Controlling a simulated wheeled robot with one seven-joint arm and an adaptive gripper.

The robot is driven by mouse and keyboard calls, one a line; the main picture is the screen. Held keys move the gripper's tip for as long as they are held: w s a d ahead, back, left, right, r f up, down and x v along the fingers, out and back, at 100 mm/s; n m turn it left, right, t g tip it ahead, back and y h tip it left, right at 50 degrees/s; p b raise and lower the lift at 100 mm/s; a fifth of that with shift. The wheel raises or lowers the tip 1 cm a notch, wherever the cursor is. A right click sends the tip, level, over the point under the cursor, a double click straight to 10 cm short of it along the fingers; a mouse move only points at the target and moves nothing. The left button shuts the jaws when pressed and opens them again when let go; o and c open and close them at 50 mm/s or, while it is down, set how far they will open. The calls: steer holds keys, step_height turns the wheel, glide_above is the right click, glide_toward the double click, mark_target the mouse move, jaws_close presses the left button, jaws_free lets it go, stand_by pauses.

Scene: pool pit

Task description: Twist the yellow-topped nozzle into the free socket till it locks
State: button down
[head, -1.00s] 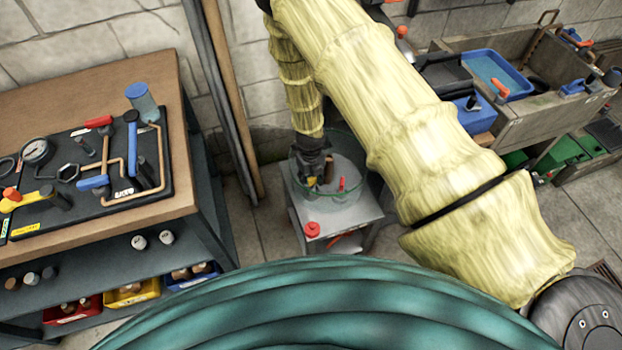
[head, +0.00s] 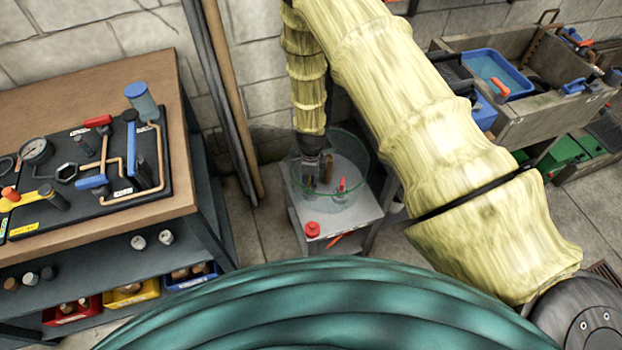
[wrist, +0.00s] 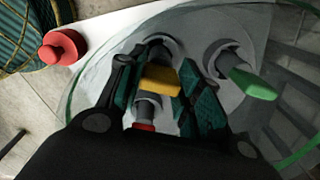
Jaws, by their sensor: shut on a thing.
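My gripper (wrist: 157,80) is shut on the yellow-topped nozzle (wrist: 160,79), with a dark finger on each side of its yellow top. In the head view my gripper (head: 311,168) points down inside a clear round tank (head: 358,147). A ring-shaped socket (wrist: 160,42) shows just beyond the yellow top. Whether the held nozzle sits in it is hidden by the top and fingers. A red-topped nozzle (wrist: 146,126) stands on the near side, partly covered by my gripper. A green-topped nozzle (wrist: 248,84) stands in a socket to the right, outside the fingers.
A red knob (head: 312,229) sits on the grey stand (head: 345,215) in front of the tank; it also shows in the wrist view (wrist: 63,47). The tank's rim surrounds my gripper. A workbench (head: 150,60) with tools stands left, a stone sink (head: 535,120) right.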

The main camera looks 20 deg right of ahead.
stand_by(0.3)
steer(key=c, duration=0.9)
jaws_free()
steer(key=shift+f, duration=0.1)
step_height(320, 180, up, 12)
steer(key=shift+d, duration=0.1)
